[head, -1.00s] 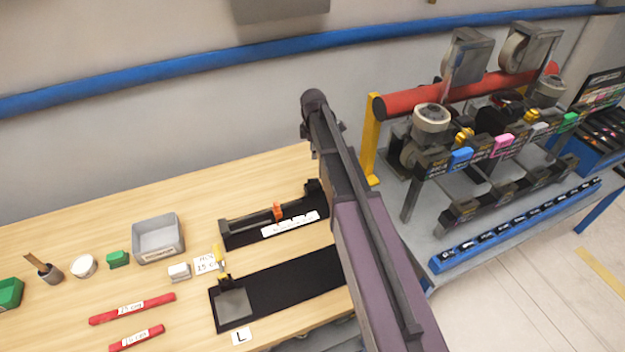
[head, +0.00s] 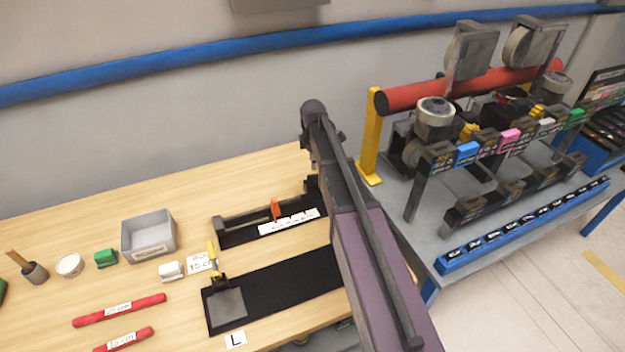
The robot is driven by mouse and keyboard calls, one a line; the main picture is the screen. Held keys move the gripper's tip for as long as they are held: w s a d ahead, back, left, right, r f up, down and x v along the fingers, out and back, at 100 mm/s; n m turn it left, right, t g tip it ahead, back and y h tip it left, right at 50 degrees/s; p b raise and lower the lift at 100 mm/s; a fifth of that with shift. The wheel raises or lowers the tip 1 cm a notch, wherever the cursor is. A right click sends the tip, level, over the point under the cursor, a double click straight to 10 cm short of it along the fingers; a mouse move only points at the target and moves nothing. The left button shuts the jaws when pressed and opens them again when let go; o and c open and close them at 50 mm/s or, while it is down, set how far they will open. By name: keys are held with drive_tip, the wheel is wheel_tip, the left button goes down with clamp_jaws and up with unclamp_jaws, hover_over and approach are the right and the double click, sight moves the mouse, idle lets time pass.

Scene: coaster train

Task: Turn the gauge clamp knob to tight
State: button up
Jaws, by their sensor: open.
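A black gauge (head: 232,234) with a rail and a white scale strip (head: 288,221) lies on the wooden bench, left of my arm. A small orange part (head: 276,209), which looks like the clamp knob, stands upright on the rail. Its setting, loose or tight, is too small to read. My arm rises through the middle of the head view and covers the gauge's right end. My gripper is not visible; the arm links hide it or it is out of frame.
A black board (head: 275,290) with a yellow-handled part (head: 212,252) lies in front of the gauge. A grey bin (head: 148,236), red strips (head: 119,310) and small items stand left. A tape rack with a red roller (head: 430,93) stands right of my arm.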

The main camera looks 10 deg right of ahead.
sight(313, 178)
drive_tip(key=shift+f+b, duration=2.95)
drive_tip(key=shift+f, duration=0.3)
clamp_jaws()
